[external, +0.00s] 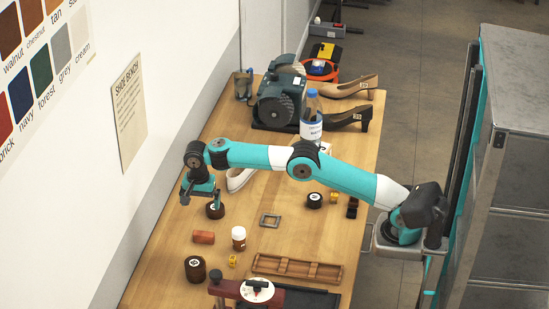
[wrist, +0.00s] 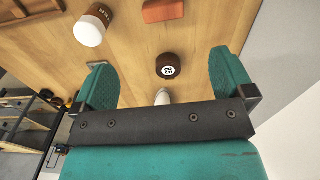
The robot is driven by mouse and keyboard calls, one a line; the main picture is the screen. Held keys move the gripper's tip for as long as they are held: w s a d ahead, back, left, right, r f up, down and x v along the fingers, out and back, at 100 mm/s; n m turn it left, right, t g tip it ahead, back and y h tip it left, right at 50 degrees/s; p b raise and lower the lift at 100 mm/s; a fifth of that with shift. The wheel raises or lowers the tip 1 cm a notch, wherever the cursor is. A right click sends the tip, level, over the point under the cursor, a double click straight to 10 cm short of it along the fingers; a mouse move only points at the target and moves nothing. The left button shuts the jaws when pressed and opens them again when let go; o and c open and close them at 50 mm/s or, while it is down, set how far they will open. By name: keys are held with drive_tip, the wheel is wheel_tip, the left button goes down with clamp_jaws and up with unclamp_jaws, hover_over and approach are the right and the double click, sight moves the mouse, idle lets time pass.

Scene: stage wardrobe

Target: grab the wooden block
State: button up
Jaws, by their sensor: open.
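A small reddish-brown block (external: 203,237), the likeliest wooden block, lies on the workbench left of a white-capped jar (external: 238,238). In the wrist view the block (wrist: 166,10) is at the top edge, partly cut off. My gripper (external: 201,200) is open and empty above the bench, farther back than the block. In the wrist view its teal fingers (wrist: 162,72) are spread, with a dark round tin (wrist: 168,66) seen between them. That tin also shows below my gripper in the external view (external: 216,211).
The bench (external: 290,228) also holds a metal square frame (external: 270,220), a dark tin (external: 195,268), a small yellow cube (external: 232,261), a wooden tray (external: 297,268), another tin (external: 314,200) and a white shoe (external: 238,179). The wall stands at the left. A bottle (external: 311,118) and motor (external: 278,100) are behind.

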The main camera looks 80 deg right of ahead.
sight(204, 233)
wheel_tip(204, 233, down, 10)
drive_tip(key=shift+f+p, duration=0.2)
drive_tip(key=shift+p, duration=0.2)
drive_tip(key=shift+w+f+p, duration=0.2)
drive_tip(key=shift+f+p, duration=0.55)
drive_tip(key=shift+f, duration=1.85)
drive_tip(key=c, duration=0.9)
